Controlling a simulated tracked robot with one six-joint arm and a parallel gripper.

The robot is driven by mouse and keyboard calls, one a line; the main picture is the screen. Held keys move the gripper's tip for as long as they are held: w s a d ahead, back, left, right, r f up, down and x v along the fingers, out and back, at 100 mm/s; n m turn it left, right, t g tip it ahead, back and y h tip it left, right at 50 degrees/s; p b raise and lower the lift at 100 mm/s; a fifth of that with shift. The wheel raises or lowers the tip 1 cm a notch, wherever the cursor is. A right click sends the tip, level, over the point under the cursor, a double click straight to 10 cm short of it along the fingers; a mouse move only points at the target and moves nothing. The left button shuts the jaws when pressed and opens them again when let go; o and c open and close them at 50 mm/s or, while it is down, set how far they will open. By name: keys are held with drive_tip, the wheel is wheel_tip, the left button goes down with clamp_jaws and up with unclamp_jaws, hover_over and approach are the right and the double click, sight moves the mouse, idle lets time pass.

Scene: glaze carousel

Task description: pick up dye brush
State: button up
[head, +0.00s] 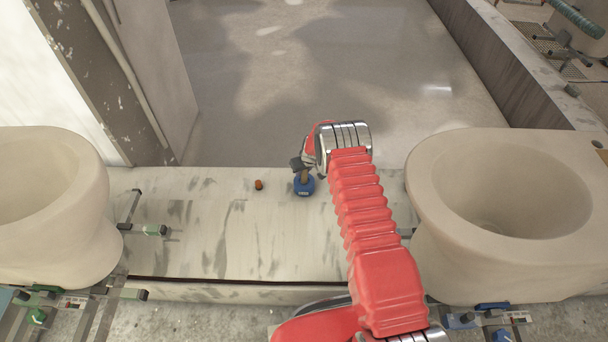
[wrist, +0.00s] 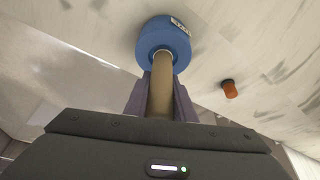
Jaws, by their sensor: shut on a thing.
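The dye brush has a round blue head with a small label and a tan handle. In the head view its blue head (head: 304,186) is at the ledge's far edge, left of my red-sleeved arm. In the wrist view the dye brush (wrist: 163,45) points away from me, blue head at the top centre. My gripper (wrist: 161,85) is shut on the tan handle, with a dark jaw on each side of it. My gripper also shows in the head view (head: 303,168), just above the blue head. I cannot tell whether the head touches the ledge.
A small orange-brown piece (head: 259,185) stands on the pale ledge (head: 210,235), left of the brush; it also shows in the wrist view (wrist: 230,89). Large beige ceramic bowls stand at left (head: 70,200) and right (head: 500,260). The ledge between them is mostly clear.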

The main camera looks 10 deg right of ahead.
drive_tip(key=shift+r, duration=0.15)
wheel_tip(320, 180, up, 10)
drive_tip(key=shift+f, duration=0.15)
idle(0.3)
idle(0.5)
drive_tip(key=shift+r, duration=0.2)
drive_tip(key=s+r+m, duration=0.1)
drive_tip(key=s+r, duration=1)
drive_tip(key=r, duration=0.3)
drive_tip(key=s+r+m+h, duration=0.1)
drive_tip(key=s+r, duration=1)
drive_tip(key=r, duration=0.3)
drive_tip(key=shift+s+d+m, duration=0.15)
drive_tip(key=shift+d+m, duration=0.1)
drive_tip(key=shift+m, duration=0.05)
